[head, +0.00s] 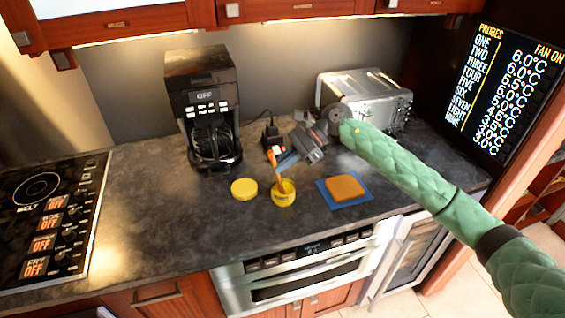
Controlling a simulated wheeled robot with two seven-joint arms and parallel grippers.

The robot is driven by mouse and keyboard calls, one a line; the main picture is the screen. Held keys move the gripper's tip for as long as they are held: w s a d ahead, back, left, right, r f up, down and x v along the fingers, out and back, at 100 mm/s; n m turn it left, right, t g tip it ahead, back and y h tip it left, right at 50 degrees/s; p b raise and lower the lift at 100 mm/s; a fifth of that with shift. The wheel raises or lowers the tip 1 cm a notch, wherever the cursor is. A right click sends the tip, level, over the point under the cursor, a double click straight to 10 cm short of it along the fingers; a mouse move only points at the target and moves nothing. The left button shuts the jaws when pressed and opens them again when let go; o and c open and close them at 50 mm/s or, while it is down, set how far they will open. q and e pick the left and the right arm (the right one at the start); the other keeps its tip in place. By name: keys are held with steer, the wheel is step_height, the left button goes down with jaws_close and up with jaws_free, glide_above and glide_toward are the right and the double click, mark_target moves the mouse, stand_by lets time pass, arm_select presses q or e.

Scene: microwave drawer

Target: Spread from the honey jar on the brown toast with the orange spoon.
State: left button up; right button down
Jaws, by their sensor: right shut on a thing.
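The honey jar (284,195) is a small yellow open jar standing on the dark counter. The orange spoon (273,164) stands tilted with its lower end in the jar's mouth, so its bowl is hidden. My right gripper (279,162) comes in from the right and is shut on the spoon's upper part, above the jar. The brown toast (346,188) lies on a blue square mat (326,196) to the right of the jar. My left gripper is not in view.
A yellow round lid (244,188) lies left of the jar. A black coffee maker (204,105) stands behind it, and a silver toaster (375,97) at the back right. A cooktop (45,215) is at the left. The counter's left middle is clear.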

steer(key=shift+f+b, duration=0.7)
steer(key=shift+b, duration=0.1)
stand_by(1.2)
steer(key=shift+s+f+b, duration=0.1)
steer(key=shift+f+b, duration=0.05)
steer(key=shift+b, duration=0.6)
stand_by(2.8)
step_height(320, 180, up, 7)
steer(key=b, duration=0.1)
stand_by(1.0)
steer(key=shift+r, duration=0.2)
steer(key=shift+r+b, duration=0.7)
steer(key=shift+r, duration=2.25)
